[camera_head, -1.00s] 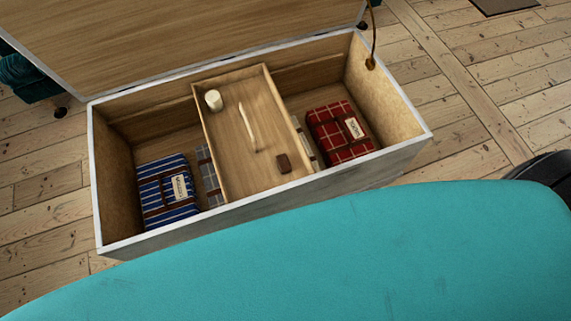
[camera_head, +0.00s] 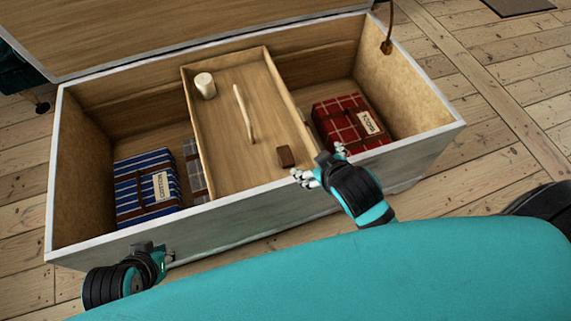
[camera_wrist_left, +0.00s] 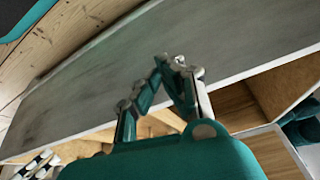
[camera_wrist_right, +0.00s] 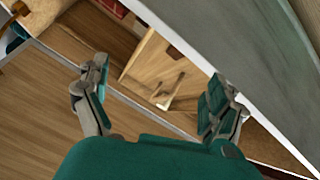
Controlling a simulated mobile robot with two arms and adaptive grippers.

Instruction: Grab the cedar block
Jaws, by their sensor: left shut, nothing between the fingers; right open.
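The cedar block seems to be the small dark brown block (camera_head: 286,156) in the head view. It lies in the front right corner of the wooden sliding tray (camera_head: 217,132) inside the chest. My right gripper (camera_head: 319,164) is open and empty, over the chest's front rim, just right of the block and apart from it. In the right wrist view its spread fingers (camera_wrist_right: 158,70) face the chest; I cannot pick out the block there for certain. My left gripper (camera_head: 166,258) is low outside the chest's front left, far from the block. Its fingers (camera_wrist_left: 178,64) are shut and empty.
The open chest (camera_head: 250,222) has a raised front rim. A white cylinder (camera_head: 205,86) and a pale stick (camera_head: 244,110) share the tray. A blue striped bundle (camera_head: 147,187) lies left of the tray and a red checked bundle (camera_head: 349,123) right.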

